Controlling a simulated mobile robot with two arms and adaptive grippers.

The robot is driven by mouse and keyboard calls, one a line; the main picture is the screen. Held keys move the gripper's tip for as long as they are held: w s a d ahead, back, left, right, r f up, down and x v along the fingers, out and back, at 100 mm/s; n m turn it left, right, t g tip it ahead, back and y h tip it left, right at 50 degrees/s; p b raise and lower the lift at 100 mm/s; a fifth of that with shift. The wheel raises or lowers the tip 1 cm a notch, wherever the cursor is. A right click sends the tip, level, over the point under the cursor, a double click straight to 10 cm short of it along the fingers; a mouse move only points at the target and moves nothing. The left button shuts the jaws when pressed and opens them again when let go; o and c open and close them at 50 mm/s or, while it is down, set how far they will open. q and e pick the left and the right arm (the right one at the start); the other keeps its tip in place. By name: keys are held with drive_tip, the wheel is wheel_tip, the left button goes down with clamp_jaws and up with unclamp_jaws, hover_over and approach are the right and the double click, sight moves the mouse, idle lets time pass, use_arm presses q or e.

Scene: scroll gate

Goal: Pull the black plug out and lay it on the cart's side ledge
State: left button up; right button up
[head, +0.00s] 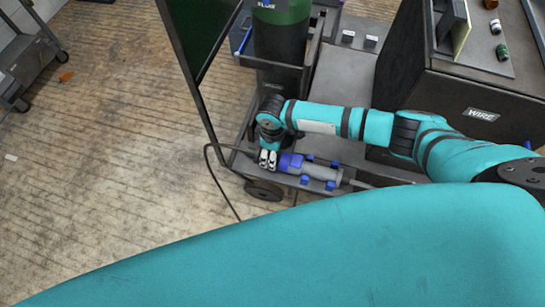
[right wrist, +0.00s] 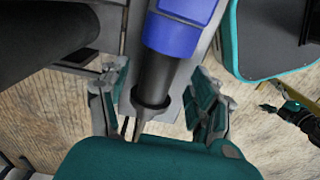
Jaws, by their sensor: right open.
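The black plug (right wrist: 153,85) sits at the end of a blue collar (right wrist: 182,30) in the right wrist view, with its narrow tail toward my palm. The collar (head: 290,162) and a grey cylinder (head: 322,172) lie along the cart's low side ledge (head: 285,181) in the head view. My right gripper (head: 268,159) is over the collar's left end, hiding the plug there. In the right wrist view its open fingers (right wrist: 155,98) stand on both sides of the plug, with visible gaps. My left gripper does not show in the head view.
A green and black gas cylinder (head: 280,35) stands on the cart behind my gripper. A black cable (head: 220,180) loops onto the floor at the left. A dark box marked WIRE (head: 482,115) stands at the right. The wooden floor at left is mostly clear.

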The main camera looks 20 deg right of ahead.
sight(258, 150)
wheel_tip(258, 150, down, 2)
drive_tip(key=shift+f, duration=0.7)
drive_tip(key=c, duration=1.3)
drive_tip(key=o, duration=0.6)
clamp_jaws()
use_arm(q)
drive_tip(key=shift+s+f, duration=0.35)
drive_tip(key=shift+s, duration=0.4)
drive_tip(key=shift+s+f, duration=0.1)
use_arm(e)
drive_tip(key=shift+w+a, duration=0.15)
drive_tip(key=shift+a, duration=0.05)
use_arm(q)
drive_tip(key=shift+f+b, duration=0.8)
drive_tip(key=shift+b, duration=0.25)
use_arm(e)
drive_tip(key=shift+w+a, duration=0.65)
drive_tip(key=shift+a, duration=0.2)
drive_tip(key=shift+w+a, duration=0.6)
drive_tip(key=shift+a, duration=0.2)
